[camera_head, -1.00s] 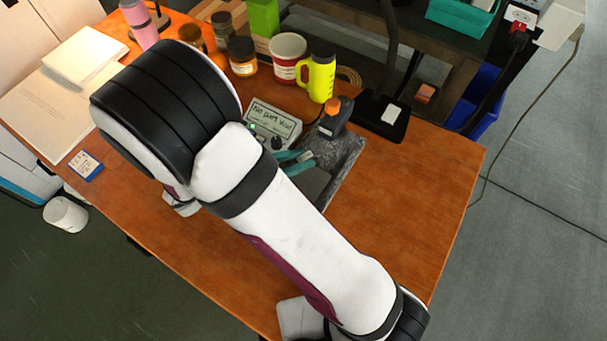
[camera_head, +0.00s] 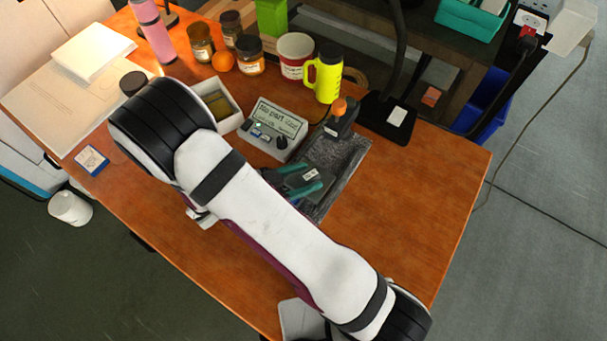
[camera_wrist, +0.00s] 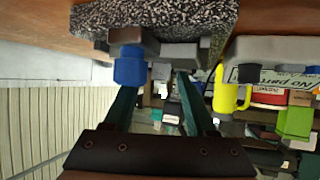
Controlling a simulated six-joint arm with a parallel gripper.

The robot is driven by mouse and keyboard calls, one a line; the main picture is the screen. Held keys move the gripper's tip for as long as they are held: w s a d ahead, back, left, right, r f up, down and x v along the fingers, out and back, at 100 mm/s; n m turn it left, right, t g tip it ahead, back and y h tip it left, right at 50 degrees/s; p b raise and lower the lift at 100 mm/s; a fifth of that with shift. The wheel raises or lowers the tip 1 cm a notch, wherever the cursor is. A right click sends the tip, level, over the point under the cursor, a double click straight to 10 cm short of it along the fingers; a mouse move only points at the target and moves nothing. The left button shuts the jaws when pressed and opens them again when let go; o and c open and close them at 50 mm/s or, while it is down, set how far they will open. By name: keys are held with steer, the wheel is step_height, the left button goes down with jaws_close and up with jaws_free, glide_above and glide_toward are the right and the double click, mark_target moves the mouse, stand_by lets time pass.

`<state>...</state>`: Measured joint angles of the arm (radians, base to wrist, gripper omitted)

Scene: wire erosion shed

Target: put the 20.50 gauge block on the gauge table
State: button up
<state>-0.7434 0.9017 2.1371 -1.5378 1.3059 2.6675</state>
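A dark grey piece with a small white label (camera_head: 311,174) lies on the speckled granite base (camera_head: 349,160); I cannot read the label or tell whether it is the 20.50 gauge block or part of the gauge table. The gauge's dark upright with an orange top (camera_head: 339,107) stands at the base's far end. My gripper (camera_head: 307,179) has its teal fingers over the near part of the base, beside the grey piece. In the wrist view my fingers (camera_wrist: 158,85) stand apart, with nothing clearly clamped between them. Grey parts (camera_wrist: 180,52) and a blue knob (camera_wrist: 130,68) show at the granite.
The readout box (camera_head: 275,126) beside the base shows "No part". A white open tray (camera_head: 232,123) with an olive inside stands left of it. A yellow bottle (camera_head: 327,77), jars and a lamp foot (camera_head: 388,118) are behind. The right of the table is clear.

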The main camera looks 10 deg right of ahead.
steer(key=shift+r, duration=0.1)
steer(key=v, duration=1.2)
steer(key=s+d+r+n+g+y, duration=0.2)
steer(key=s+d+r+g+y, duration=0.3)
steer(key=s+d+r+g, duration=0.4)
steer(key=s+r+n+t+y, duration=0.1)
steer(key=n+y, duration=0.1)
steer(key=s+r+n+t+y, duration=0.1)
steer(key=s+n+y, duration=0.1)
steer(key=y, duration=0.1)
steer(key=s+r+n+t+y, duration=0.1)
steer(key=t+y, duration=0.1)
steer(key=y, duration=0.1)
steer(key=shift+s+n, duration=0.35)
steer(key=shift+n, duration=0.05)
